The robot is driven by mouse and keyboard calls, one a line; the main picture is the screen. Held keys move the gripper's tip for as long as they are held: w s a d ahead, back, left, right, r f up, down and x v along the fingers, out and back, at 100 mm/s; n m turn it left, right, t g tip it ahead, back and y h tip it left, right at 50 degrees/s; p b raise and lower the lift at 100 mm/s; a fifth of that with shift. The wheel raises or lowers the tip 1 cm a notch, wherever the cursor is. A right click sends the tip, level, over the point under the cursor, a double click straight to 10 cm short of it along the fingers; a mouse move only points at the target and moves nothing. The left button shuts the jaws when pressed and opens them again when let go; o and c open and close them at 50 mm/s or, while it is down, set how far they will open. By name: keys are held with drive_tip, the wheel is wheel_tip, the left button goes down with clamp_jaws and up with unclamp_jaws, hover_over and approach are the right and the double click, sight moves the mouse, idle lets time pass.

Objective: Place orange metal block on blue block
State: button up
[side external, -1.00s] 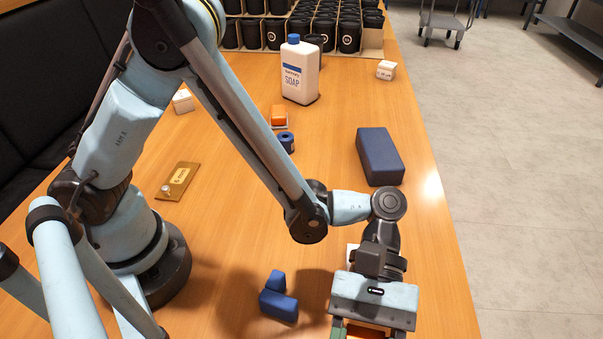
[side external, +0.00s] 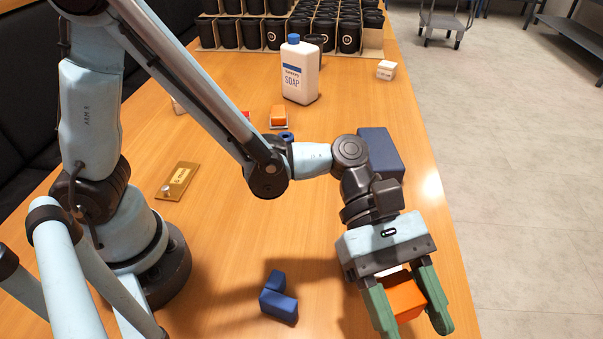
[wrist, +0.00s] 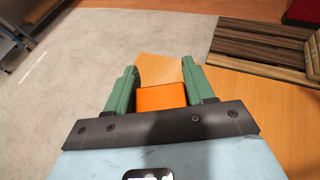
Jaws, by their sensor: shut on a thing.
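The orange metal block (side external: 404,298) is between the green fingers of my gripper (side external: 415,318), held above the front right of the table. In the wrist view the orange block (wrist: 162,97) sits between both fingers, close to the gripper's body. A large blue block (side external: 383,152) lies on the table behind my wrist, which covers part of it. A smaller dark blue angled piece (side external: 279,299) lies on the table to the left of my gripper. The large blue block is not in the wrist view.
A white soap bottle (side external: 300,70) stands farther back, with an orange item (side external: 278,116) in front of it. Black cups (side external: 282,33) fill the far end. A brass-coloured plate (side external: 176,182) lies at left. The wooden table (side external: 225,255) is clear around the angled piece; its right edge is near my gripper.

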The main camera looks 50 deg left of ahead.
drive_tip(key=w+a+r+n+t, duration=0.1)
drive_tip(key=w+a+n+t, duration=0.3)
drive_tip(key=w, duration=0.4)
drive_tip(key=w+a+r+n+t, duration=0.1)
drive_tip(key=w+a+n+t, duration=0.25)
drive_tip(key=w, duration=0.45)
drive_tip(key=n+t+y, duration=0.3)
drive_tip(key=n+t, duration=0.2)
drive_tip(key=t, duration=0.2)
hover_over(393, 147)
drive_tip(key=shift+g, duration=0.25)
drive_tip(key=f, duration=0.4)
drive_tip(key=shift+s+d+f, duration=0.1)
drive_tip(key=shift+s+d, duration=0.05)
drive_tip(key=shift+s, duration=0.1)
drive_tip(key=shift+w+f, duration=0.15)
drive_tip(key=shift+f, duration=2)
drive_tip(key=o, duration=1.2)
drive_tip(key=shift+f, duration=0.15)
